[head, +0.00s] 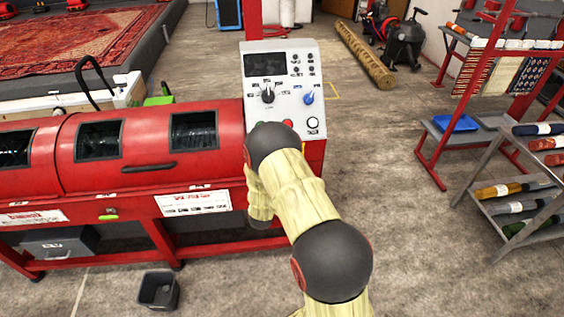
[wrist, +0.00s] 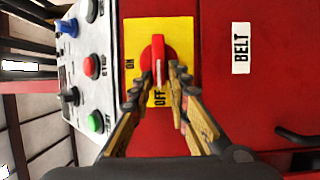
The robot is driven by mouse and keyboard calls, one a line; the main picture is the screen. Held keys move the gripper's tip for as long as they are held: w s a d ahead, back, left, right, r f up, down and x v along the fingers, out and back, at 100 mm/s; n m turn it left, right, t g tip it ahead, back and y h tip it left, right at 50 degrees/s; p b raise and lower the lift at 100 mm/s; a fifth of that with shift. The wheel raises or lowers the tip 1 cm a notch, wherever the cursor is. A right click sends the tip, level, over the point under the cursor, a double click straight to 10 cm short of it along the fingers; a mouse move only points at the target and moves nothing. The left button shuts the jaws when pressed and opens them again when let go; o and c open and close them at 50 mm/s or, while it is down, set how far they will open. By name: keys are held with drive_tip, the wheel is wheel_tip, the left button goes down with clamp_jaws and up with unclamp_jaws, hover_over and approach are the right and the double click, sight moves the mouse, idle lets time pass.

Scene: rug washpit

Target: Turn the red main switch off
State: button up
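The red main switch (wrist: 158,46) sits on a yellow plate (wrist: 182,28) on a red panel in the wrist view. The plate reads ON at its left and OFF at its lower edge. The switch's handle, with a pale mark, points down in the picture, towards OFF. My gripper (wrist: 160,74) has its fingertips on either side of the handle and looks closed on it. The fingers partly cover the handle and the plate's lower part. In the head view my arm hides the switch and gripper.
A grey control panel (head: 283,72) with knobs and buttons tops the red machine (head: 138,140); its buttons (wrist: 93,66) show close to my left finger. A BELT label (wrist: 241,48) lies right of the switch. A dark bin (head: 159,291) stands on the floor.

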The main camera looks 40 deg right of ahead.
drive_tip(key=shift+o, duration=1.2)
drive_tip(key=shift+a, duration=0.1)
drive_tip(key=v, duration=1.1)
drive_tip(key=shift+s+a, duration=0.25)
drive_tip(key=shift+a, duration=0.05)
